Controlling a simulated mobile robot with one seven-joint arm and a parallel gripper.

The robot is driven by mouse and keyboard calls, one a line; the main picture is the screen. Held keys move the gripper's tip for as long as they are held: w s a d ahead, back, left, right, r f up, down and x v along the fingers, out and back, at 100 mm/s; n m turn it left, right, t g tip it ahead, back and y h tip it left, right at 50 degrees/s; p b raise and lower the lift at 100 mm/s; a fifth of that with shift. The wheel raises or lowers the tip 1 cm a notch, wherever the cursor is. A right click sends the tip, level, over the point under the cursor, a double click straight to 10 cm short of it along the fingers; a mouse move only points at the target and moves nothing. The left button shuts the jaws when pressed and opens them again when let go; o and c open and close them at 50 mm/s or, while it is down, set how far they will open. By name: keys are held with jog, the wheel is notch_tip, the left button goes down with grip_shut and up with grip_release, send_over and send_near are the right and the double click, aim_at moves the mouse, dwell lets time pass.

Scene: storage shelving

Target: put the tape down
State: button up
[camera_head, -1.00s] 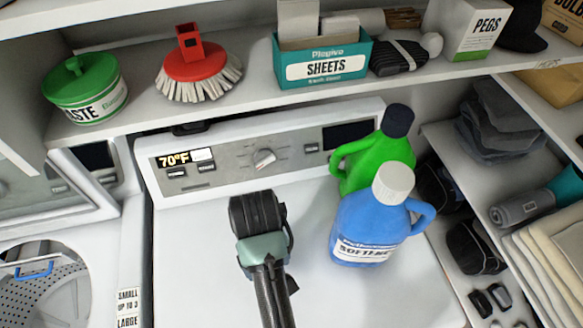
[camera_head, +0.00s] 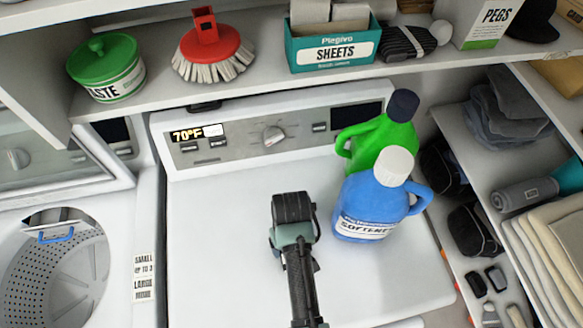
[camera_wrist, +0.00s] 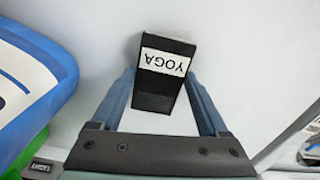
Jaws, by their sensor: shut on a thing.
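The tape (camera_wrist: 163,75) is a black block with a white label reading YOGA, upside down in the wrist view. My gripper (camera_wrist: 162,80) has its two blue-grey fingers on either side of it and is shut on it. A pale, smooth surface lies behind the tape; I cannot tell whether the tape touches it. In the head view my arm reaches over the white appliance top (camera_head: 225,260), and the gripper's fingers and the tape are hidden there.
A blue softener bottle (camera_head: 365,210) and a green bottle (camera_head: 385,150) stand right of my arm. A control panel (camera_head: 240,140) runs along the back under a shelf holding a SHEETS box (camera_head: 335,50). An open drum (camera_head: 70,260) is at left. The top left of my arm is clear.

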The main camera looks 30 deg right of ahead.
jog(key=shift+f, duration=0.2)
jog(key=shift+f, duration=0.15)
jog(key=o, duration=1.5)
